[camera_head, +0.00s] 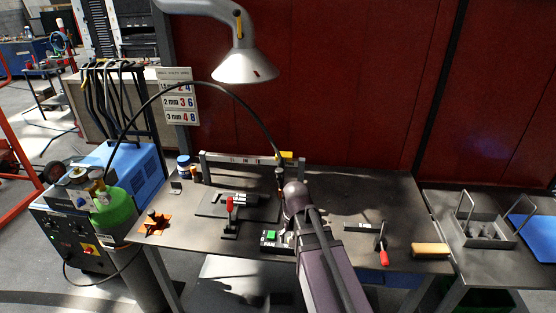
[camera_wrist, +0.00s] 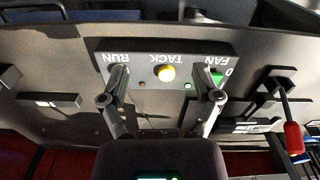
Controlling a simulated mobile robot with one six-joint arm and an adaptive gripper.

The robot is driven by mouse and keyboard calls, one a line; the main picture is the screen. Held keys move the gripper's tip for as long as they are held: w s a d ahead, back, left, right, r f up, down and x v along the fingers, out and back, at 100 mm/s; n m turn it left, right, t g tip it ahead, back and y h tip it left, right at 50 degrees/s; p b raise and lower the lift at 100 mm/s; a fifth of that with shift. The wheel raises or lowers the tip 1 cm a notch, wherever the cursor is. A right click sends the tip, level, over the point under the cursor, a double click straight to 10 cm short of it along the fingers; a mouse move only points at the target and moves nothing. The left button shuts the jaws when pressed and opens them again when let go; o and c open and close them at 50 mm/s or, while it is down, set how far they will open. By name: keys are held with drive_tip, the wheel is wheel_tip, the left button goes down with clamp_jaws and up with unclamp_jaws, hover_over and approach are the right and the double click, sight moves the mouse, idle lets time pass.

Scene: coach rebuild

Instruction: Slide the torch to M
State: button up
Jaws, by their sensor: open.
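The torch (camera_head: 279,178) hangs at the right end of a grey raised rail (camera_head: 235,158), beside a yellow block (camera_head: 288,157); a black hose arcs up from it to the left. The rail's front carries small letters, too small to read surely, so I cannot tell which is M. My gripper (camera_wrist: 161,88) is open and empty in the wrist view, its fingers either side of a control panel (camera_wrist: 150,58) marked RUN, TACK and FAN, seen upside down. In the head view my arm hides most of the gripper, just right of the torch. The torch is not clearly seen in the wrist view.
A red-handled clamp (camera_head: 230,210) stands in front of a dark plate (camera_head: 212,207). A lamp (camera_head: 244,66) hangs above. A blue jar (camera_head: 184,166) and orange stand (camera_head: 153,224) are left.

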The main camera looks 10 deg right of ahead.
sight(279, 170)
drive_tip(key=w+r+m+p, duration=1)
drive_tip(key=w+r+p, duration=1.3)
drive_tip(key=r, duration=0.2)
drive_tip(key=shift+w+f, duration=0.1)
drive_tip(key=shift+f, duration=0.05)
wheel_tip(279, 170, down, 14)
drive_tip(key=b, duration=1.3)
drive_tip(key=shift+r, duration=0.25)
clamp_jaws()
